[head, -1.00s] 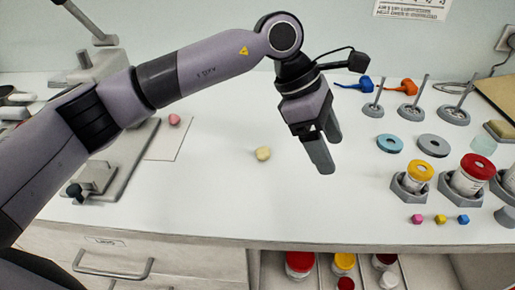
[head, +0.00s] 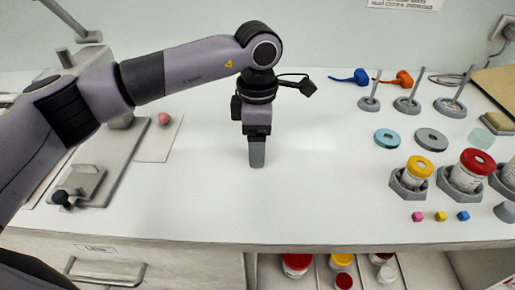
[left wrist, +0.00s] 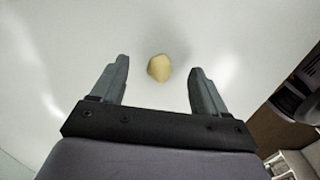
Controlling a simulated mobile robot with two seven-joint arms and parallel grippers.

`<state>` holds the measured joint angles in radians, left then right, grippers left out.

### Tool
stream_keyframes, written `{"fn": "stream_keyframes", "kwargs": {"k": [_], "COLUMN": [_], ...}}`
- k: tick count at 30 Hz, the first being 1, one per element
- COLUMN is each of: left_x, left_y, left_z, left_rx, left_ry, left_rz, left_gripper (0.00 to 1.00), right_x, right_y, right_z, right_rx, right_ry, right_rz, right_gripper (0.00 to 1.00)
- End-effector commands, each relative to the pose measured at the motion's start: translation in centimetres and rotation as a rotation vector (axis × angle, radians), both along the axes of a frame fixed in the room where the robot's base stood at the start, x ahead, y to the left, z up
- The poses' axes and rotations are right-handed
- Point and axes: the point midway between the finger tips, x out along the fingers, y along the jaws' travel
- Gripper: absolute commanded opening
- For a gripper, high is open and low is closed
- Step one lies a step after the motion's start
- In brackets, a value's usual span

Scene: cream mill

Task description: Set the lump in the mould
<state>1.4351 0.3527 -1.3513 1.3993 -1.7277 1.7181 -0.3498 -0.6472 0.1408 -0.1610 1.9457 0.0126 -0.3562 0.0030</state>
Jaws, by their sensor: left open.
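The pale yellow lump (left wrist: 159,67) lies on the white worktop, between and slightly beyond my left gripper's fingertips in the left wrist view. It does not touch either finger there. In the head view the lump is hidden behind my left gripper (head: 257,163), which points down over the middle of the worktop. The left gripper is open and empty. A pink lump (head: 164,118) rests on a pale card at the left. I cannot tell which thing is the mould. My right gripper is not in view.
A grey metal stand (head: 110,155) with a small clamp-like block stands at the left. At the right are yellow-lidded (head: 417,168) and red-lidded jars (head: 471,170) in holders, rings, upright rods and small coloured cubes. The middle worktop is otherwise clear.

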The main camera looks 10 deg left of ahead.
Motion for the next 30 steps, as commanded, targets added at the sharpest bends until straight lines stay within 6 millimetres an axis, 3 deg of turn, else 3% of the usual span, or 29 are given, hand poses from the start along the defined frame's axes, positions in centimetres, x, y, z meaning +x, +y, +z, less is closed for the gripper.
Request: {"fn": "stream_keyframes", "kwargs": {"k": [7,12,15,23,30], "left_x": [0.0,0.0,0.0,0.0,0.1], "left_y": [0.0,0.0,0.0,0.0,0.0], "left_z": [-0.2,-0.2,-0.2,0.0,2.3], "left_rx": [-0.001,-0.001,-0.001,-0.002,-0.001], "left_ry": [0.0,0.0,0.0,-0.001,-0.003], "left_rz": [-0.001,-0.001,-0.001,-0.001,0.0], "left_gripper": [0.74,0.19,0.1,0.1,0.1], "right_x": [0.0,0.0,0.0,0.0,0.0], "right_y": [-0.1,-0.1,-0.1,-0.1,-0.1], "right_z": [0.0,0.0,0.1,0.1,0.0], "right_rx": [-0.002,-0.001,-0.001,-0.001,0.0], "right_ry": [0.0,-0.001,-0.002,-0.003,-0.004], "right_rz": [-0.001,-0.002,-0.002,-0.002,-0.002], "right_gripper": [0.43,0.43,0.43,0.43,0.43]}}
